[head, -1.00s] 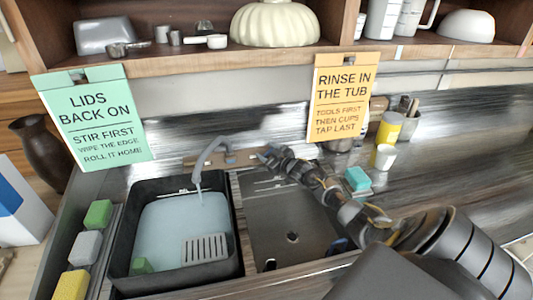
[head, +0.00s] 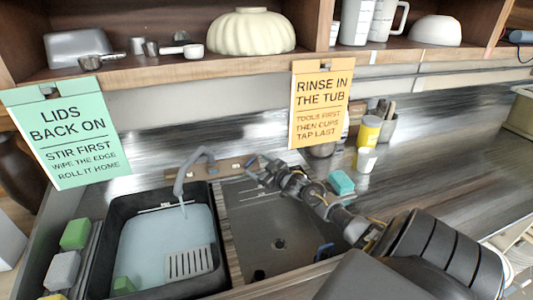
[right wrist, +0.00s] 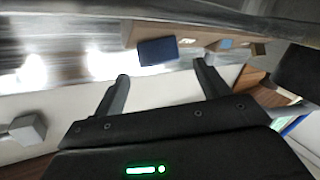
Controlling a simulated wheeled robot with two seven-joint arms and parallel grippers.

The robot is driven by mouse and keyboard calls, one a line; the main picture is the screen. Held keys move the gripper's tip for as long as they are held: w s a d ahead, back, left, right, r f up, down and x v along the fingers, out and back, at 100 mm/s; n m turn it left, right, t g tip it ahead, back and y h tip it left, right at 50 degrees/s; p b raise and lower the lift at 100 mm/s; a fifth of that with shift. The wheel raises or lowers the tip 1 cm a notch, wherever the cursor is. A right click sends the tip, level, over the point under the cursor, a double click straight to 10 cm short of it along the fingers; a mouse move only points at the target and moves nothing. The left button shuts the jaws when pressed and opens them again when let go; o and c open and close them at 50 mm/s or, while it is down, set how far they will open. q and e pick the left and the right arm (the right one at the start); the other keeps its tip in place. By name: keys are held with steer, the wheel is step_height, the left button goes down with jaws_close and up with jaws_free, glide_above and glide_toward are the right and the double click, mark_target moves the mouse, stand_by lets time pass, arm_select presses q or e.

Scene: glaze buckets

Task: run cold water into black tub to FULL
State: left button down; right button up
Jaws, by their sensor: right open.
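The black tub (head: 108,240) stands in the left of the head view, holding pale blue water (head: 150,250). A pale line (head: 163,208) marks its far inner wall, just above the water; its lettering is too small to read. The grey tap (head: 187,174) arches over the tub, and a thin stream (head: 183,210) falls from it. My right gripper (head: 257,171) is open beside the right end of the tap's wooden board. In the right wrist view, a dark blue block (right wrist: 158,52) lies ahead of the open fingers (right wrist: 163,85), apart from them. My left gripper is not in view.
A teal sponge (head: 341,182) and yellow cup (head: 368,131) stand at right.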

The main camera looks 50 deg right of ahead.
steer(key=shift+s+a+r+b, duration=0.1)
steer(key=shift+s+r+b, duration=0.1)
steer(key=shift+s, duration=1.05)
steer(key=shift+s+r+b, duration=0.1)
steer(key=shift+s+b, duration=0.05)
steer(key=shift+s, duration=1.1)
stand_by(5.5)
